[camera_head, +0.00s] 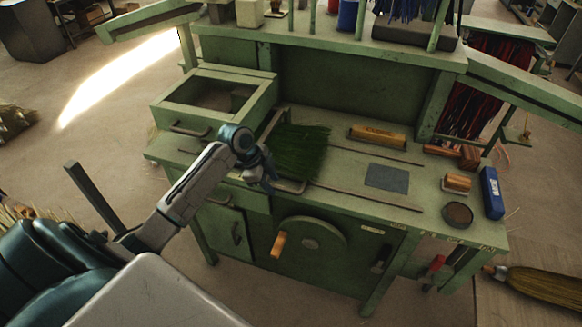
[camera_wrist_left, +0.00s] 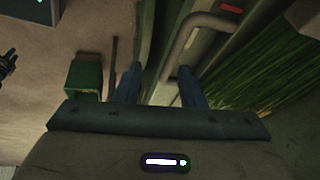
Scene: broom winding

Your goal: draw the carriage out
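The carriage (camera_head: 268,125) sits on the green bench with a mat of green bristles (camera_head: 300,150) on it, between two dark rails. A pale bar handle (camera_head: 292,187) shows at its front edge. My left gripper (camera_head: 264,182) is at the bench's front edge, just left of that handle. In the left wrist view its two blue fingers (camera_wrist_left: 160,88) are apart. A bent handle bar (camera_wrist_left: 188,35) runs down toward the gap between them; I cannot tell whether they touch it. The bristles (camera_wrist_left: 245,80) show to the right. My right gripper is not in view.
An open-topped green drawer box (camera_head: 215,98) stands left of the carriage. A wheel with a wooden crank (camera_head: 279,244) is on the bench front.

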